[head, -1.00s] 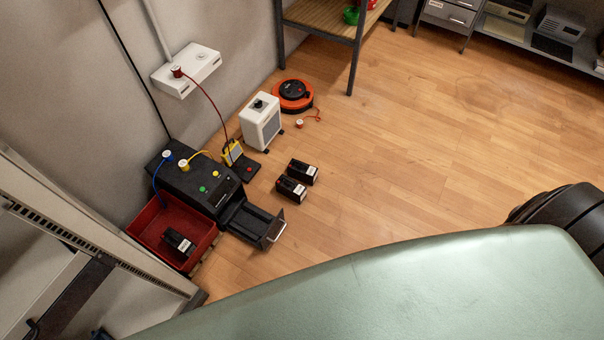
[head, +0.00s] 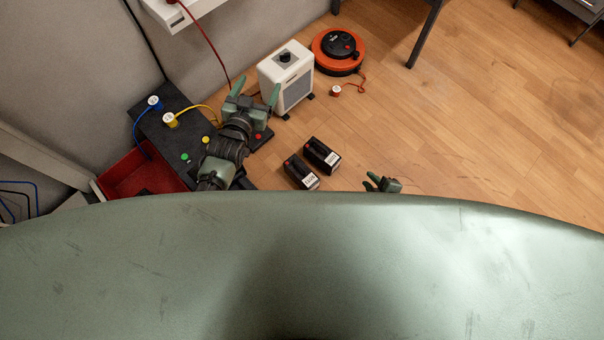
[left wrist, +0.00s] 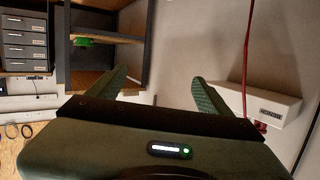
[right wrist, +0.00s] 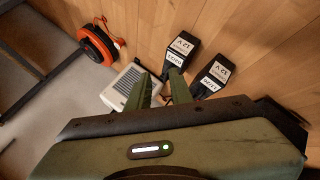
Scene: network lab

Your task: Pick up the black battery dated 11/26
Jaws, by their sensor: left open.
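Two black batteries stand close together on the wooden floor: a back one (head: 322,154) and a front one (head: 301,173). Both show white labels in the right wrist view, one battery higher (right wrist: 180,50) and one lower right (right wrist: 212,76). My left gripper (head: 257,93) is open and empty, up and left of the batteries. My right gripper (head: 371,182) is right of them, its fingers apart and empty; it also shows in the right wrist view (right wrist: 160,74).
A black charger unit (head: 180,118) with blue and yellow plugs stands by the wall beside a red bin (head: 135,176). A white heater (head: 287,75) and an orange cable reel (head: 338,48) stand behind the batteries. My green body hides the near floor. Floor to the right is clear.

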